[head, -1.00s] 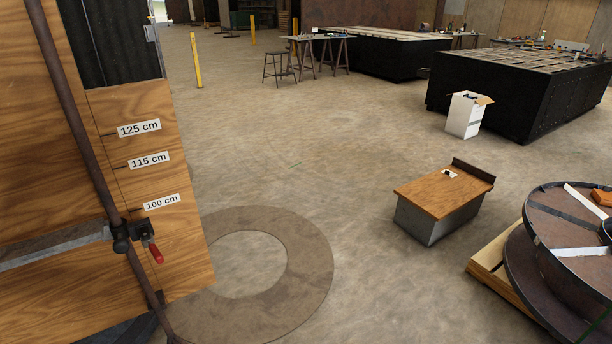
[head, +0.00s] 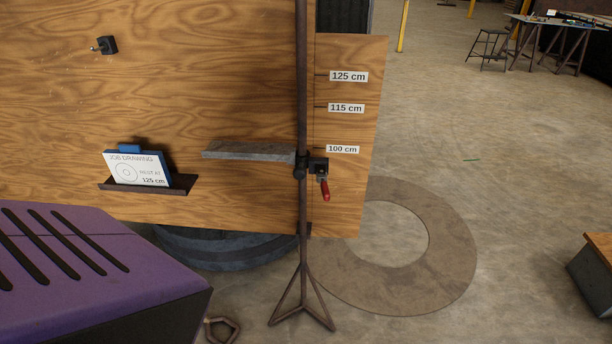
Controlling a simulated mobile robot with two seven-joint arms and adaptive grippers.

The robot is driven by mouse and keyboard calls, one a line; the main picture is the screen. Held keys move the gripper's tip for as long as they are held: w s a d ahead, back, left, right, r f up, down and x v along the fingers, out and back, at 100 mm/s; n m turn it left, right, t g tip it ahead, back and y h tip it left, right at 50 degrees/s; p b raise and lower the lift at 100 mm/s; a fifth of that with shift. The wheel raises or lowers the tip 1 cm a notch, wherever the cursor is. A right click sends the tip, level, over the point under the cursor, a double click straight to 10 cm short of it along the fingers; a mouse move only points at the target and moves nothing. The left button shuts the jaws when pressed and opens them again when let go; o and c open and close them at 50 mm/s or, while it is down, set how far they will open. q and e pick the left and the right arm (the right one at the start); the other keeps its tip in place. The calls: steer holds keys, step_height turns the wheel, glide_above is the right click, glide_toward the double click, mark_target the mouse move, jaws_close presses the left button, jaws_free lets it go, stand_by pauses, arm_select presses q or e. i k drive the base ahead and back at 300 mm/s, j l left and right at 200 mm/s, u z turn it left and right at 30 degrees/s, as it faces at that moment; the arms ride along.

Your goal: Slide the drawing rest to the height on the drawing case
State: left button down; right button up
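The drawing rest (head: 250,151) is a grey ledge on a dark upright post (head: 302,90) standing on a tripod foot. Its sliding clamp (head: 318,167) has a red handle (head: 324,190) hanging down. The ledge sits roughly level with the 100 cm label (head: 342,149); labels for 115 cm (head: 345,108) and 125 cm (head: 348,76) are above it. The drawing case (head: 140,168), blue with a white card reading "JOB DRAWING" and "REST AT 125 cm", stands on a dark tray (head: 181,185) on the wooden board. Neither of my grippers shows.
A purple slotted housing (head: 90,265) fills the lower left. The tripod foot (head: 302,306) stands on the floor, with a small brown ring-like piece (head: 221,331) to its left. A flat floor ring (head: 445,275) lies right of the post. The floor further right is mostly clear.

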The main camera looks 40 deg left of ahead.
mark_target(227, 150)
steer(key=u, duration=2.25)
